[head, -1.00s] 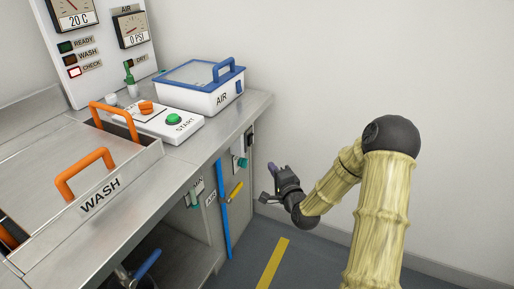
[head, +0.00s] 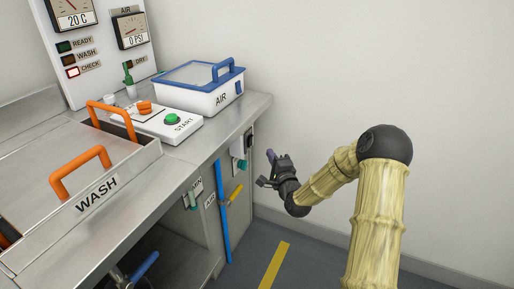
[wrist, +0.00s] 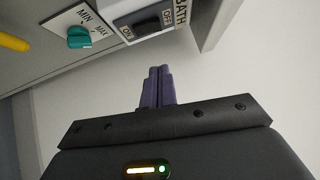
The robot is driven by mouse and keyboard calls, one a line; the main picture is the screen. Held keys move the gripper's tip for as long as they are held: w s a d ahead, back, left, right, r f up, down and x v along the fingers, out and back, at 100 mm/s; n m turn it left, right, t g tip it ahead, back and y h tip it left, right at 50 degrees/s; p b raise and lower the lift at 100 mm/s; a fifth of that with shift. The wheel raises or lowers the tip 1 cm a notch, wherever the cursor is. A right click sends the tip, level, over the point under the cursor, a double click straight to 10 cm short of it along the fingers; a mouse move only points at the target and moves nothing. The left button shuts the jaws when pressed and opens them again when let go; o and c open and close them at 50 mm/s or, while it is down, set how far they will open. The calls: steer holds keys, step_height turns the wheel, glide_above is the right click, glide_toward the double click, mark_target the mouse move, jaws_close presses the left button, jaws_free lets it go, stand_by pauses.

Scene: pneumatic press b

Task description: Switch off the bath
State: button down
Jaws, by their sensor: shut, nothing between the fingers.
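The bath switch (wrist: 146,26) is a black rocker in a pale plate at the top of the wrist view, with ON and OFF marks and a BATH label (wrist: 182,14) beside it. I cannot tell which side of the rocker is pressed. In the head view it seems to be the small dark piece (head: 249,138) on the cabinet's right end. My gripper (head: 270,156) is just right of that panel, apart from it. In the wrist view its purple fingers (wrist: 157,88) are together and empty, below the switch in the picture.
A teal MIN-MAX knob (wrist: 80,38) sits left of the switch, and a yellow handle (wrist: 13,42) farther left. A blue vertical pipe (head: 224,215) runs down the cabinet front.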

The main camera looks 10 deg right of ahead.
mark_target(252, 138)
steer(key=w+a+b, duration=0.2)
steer(key=w+a, duration=0.1)
steer(key=w, duration=0.3)
steer(key=shift+w+a+r, duration=0.25)
steer(key=shift+a+r, duration=0.15)
steer(key=shift+r, duration=0.15)
steer(key=shift+a, duration=0.25)
steer(key=shift+d, duration=0.1)
